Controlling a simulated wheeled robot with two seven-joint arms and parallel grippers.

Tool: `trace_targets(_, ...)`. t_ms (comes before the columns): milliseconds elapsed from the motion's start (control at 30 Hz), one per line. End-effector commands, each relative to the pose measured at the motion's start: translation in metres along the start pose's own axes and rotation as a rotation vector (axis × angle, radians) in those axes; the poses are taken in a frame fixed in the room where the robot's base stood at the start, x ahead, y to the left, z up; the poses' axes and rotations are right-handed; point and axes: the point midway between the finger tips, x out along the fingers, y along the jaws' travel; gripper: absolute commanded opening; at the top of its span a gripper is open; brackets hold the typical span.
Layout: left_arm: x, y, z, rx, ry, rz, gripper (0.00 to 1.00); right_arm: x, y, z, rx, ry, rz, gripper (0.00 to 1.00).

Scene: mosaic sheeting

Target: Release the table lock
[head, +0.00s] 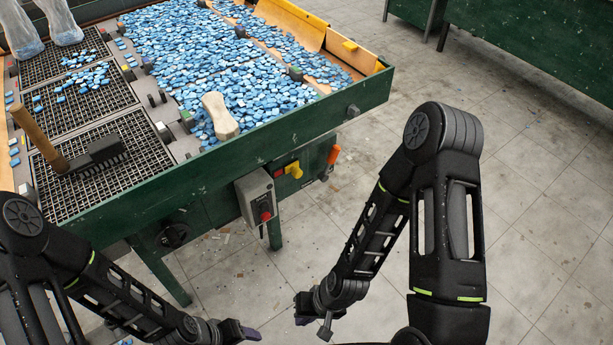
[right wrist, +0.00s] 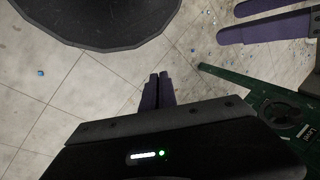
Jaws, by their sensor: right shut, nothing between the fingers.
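The mosaic table has a green side (head: 225,165). Low on that side is a round black knob (head: 174,235). In the right wrist view a round black dial (right wrist: 284,110) sits on a green panel beside a small label that I cannot fully read. A yellow handle (head: 293,170) and an orange handle (head: 334,154) stick out further right under the table. My right gripper (head: 306,308) is in front of the table, apart from it; its purple fingers (right wrist: 158,90) are shut and empty. My left gripper (head: 246,331) is at the bottom, its fingers (right wrist: 265,20) spread and empty.
A grey control box (head: 256,196) with a red switch hangs from the table side. Blue mosaic pieces (head: 200,60), a pale block (head: 219,116) and a brush (head: 95,155) lie on top. The tiled floor (head: 530,180) to the right is mostly clear.

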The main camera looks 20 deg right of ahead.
Motion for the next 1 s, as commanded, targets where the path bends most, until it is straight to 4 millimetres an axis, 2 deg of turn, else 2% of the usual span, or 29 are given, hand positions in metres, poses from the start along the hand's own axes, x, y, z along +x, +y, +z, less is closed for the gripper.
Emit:
trace_targets(33,0.026,-0.011,0.000,-0.001,0.000,0.000,0.65,0.024,0.014,-0.014,0.020,0.030,-0.003,0.00)
trace_targets(133,0.057,-0.023,0.000,-0.001,0.001,-0.001,0.65,0.047,0.032,-0.053,0.025,0.113,-0.020,0.00)
trace_targets(200,0.080,-0.032,-0.001,-0.002,0.002,-0.002,0.65,0.060,0.047,-0.090,0.016,0.194,-0.035,0.00)
trace_targets(267,0.099,-0.040,-0.001,-0.003,0.003,-0.002,0.65,0.068,0.060,-0.126,0.010,0.278,-0.049,0.00)
trace_targets(333,0.121,-0.049,-0.002,-0.004,0.005,-0.003,0.65,0.072,0.076,-0.171,0.007,0.382,-0.066,0.00)
trace_targets(433,0.152,-0.062,-0.002,-0.005,0.007,-0.004,0.65,0.066,0.101,-0.235,-0.002,0.546,-0.095,0.00)
trace_targets(500,0.174,-0.071,-0.003,-0.005,0.008,-0.005,0.65,0.053,0.119,-0.280,-0.011,0.665,-0.119,0.00)
trace_targets(567,0.192,-0.078,-0.003,-0.006,0.010,-0.005,0.65,0.037,0.134,-0.316,-0.024,0.768,-0.147,0.00)
trace_targets(600,0.205,-0.084,-0.004,-0.007,0.011,-0.006,0.65,0.023,0.142,-0.340,-0.038,0.838,-0.170,0.00)
trace_targets(667,0.223,-0.091,-0.004,-0.008,0.012,-0.007,0.65,-0.004,0.153,-0.371,-0.067,0.940,-0.214,0.00)
trace_targets(700,0.230,-0.094,-0.004,-0.009,0.013,-0.007,0.65,-0.024,0.154,-0.388,-0.092,0.994,-0.251,0.00)
trace_targets(767,0.235,-0.097,-0.005,-0.010,0.014,-0.008,0.65,-0.055,0.148,-0.405,-0.130,1.048,-0.313,0.00)
trace_targets(833,0.231,-0.095,-0.005,-0.010,0.016,-0.008,0.65,-0.087,0.130,-0.416,-0.170,1.073,-0.396,0.00)
trace_targets(867,0.229,-0.094,-0.006,-0.010,0.016,-0.008,0.65,-0.097,0.121,-0.417,-0.181,1.069,-0.431,0.00)
trace_targets(933,0.227,-0.094,-0.006,-0.010,0.018,-0.008,0.65,-0.105,0.108,-0.417,-0.186,1.048,-0.501,0.00)
trace_targets(1000,0.227,-0.094,-0.006,-0.010,0.018,-0.008,0.65,-0.105,0.102,-0.413,-0.163,1.019,-0.552,0.00)
